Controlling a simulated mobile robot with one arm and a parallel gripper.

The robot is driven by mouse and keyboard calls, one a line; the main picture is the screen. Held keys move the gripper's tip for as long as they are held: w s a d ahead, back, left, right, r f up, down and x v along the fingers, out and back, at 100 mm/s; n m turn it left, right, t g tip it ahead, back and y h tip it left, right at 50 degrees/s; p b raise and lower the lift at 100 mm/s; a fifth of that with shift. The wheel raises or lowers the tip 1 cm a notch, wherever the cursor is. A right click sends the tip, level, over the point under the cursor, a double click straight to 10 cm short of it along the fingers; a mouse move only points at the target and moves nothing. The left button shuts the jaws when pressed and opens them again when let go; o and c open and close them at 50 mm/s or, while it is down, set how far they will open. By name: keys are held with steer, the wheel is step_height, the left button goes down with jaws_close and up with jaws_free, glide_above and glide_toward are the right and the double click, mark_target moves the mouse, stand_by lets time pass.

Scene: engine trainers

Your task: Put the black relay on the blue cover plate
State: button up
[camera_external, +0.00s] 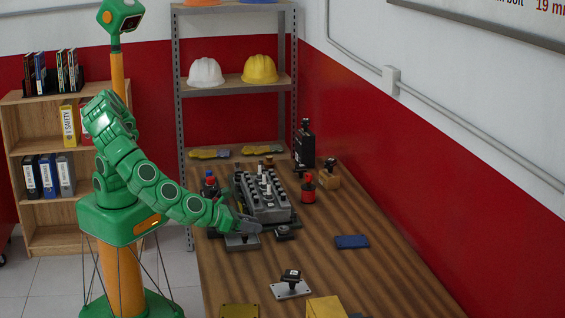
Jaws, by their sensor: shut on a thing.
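The blue cover plate (351,241) lies flat and bare on the wooden table, right of my gripper. My gripper (250,229) is low over a dark grey tray (241,244) at the table's left side, in front of the engine block. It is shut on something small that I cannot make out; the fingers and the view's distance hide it. I cannot tell for sure which thing is the black relay. A small black part (291,275) sits on a silver plate (288,291) nearer the front.
The grey engine block (262,195) stands behind my gripper. A dark round part (283,232) lies just right of the gripper. A yellow box (325,307) is at the front. Table around the blue plate is clear.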

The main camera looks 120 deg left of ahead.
steer(key=w+a+r+n+g+y, duration=0.15)
steer(key=w+a, duration=0.25)
steer(key=a, duration=0.9)
steer(key=w+a+r+n+g, duration=0.15)
steer(key=w+a, duration=0.25)
steer(key=a, duration=0.8)
glide_above(355, 239)
steer(key=s, duration=0.3)
steer(key=shift+g, duration=0.3)
steer(key=f, duration=0.7)
steer(key=shift+w+d, duration=0.15)
steer(key=shift+d, duration=0.1)
steer(key=shift+w+a+f, duration=0.2)
steer(key=shift+w+f, duration=0.5)
steer(key=shift+f, duration=0.1)
steer(key=shift+w+a+f, duration=0.2)
steer(key=shift+w+f, duration=0.5)
steer(key=shift+f, duration=1.55)
steer(key=shift+f+y, duration=0.1)
steer(key=shift+y, duration=0.15)
steer(key=o, duration=1)
